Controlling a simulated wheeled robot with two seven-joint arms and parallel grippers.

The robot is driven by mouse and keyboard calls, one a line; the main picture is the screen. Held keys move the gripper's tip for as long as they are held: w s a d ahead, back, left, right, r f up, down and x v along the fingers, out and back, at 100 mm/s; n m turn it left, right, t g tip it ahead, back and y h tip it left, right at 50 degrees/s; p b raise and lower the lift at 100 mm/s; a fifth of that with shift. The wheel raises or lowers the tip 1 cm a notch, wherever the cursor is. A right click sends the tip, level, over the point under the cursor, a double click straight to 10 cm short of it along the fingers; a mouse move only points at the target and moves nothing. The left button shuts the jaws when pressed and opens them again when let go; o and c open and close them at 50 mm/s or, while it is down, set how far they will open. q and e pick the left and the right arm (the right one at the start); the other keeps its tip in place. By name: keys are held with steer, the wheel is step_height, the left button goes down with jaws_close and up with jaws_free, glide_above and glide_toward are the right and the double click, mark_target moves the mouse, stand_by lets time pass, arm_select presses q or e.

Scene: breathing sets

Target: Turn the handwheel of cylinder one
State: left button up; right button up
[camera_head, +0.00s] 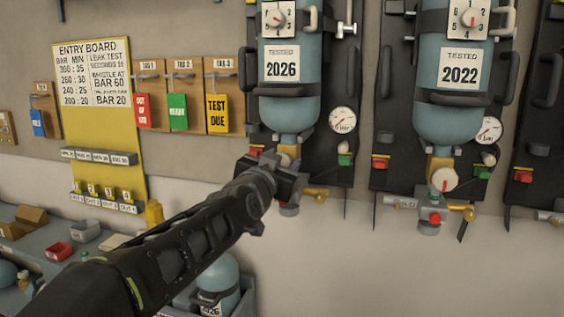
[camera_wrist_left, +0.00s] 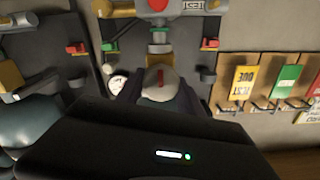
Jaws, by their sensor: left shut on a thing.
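A blue cylinder (camera_head: 290,90) with a 2026 "tested" label hangs upside down on a dark backplate. Its pale round handwheel (camera_wrist_left: 160,80), with a red mark, shows between the dark fingers of my left gripper (camera_head: 283,172) in the left wrist view. The gripper is shut on this handwheel below the cylinder's neck. In the head view my gripper mostly covers the handwheel. I cannot read a number one on the cylinder. My right gripper is not in view.
A second blue cylinder (camera_head: 457,85), labelled 2022, hangs to the right with its handwheel (camera_head: 444,180) showing. Round gauges (camera_head: 342,120) sit beside the cylinders. The entry board (camera_head: 95,80) and hanging tags (camera_head: 178,112) are on the wall at left. A bench with small bins (camera_head: 86,230) is at lower left.

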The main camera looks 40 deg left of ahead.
arm_select(q)
steer(key=shift+n, duration=0.5)
steer(key=n, duration=0.5)
steer(key=shift+a+b, duration=0.1)
steer(key=shift+b, duration=0.2)
steer(key=n, duration=0.6)
steer(key=shift+a+f, duration=0.1)
steer(key=o, duration=1.4)
steer(key=shift+s, duration=0.1)
steer(key=b+v, duration=0.1)
steer(key=v, duration=0.6)
steer(key=shift+s, duration=0.35)
stand_by(0.9)
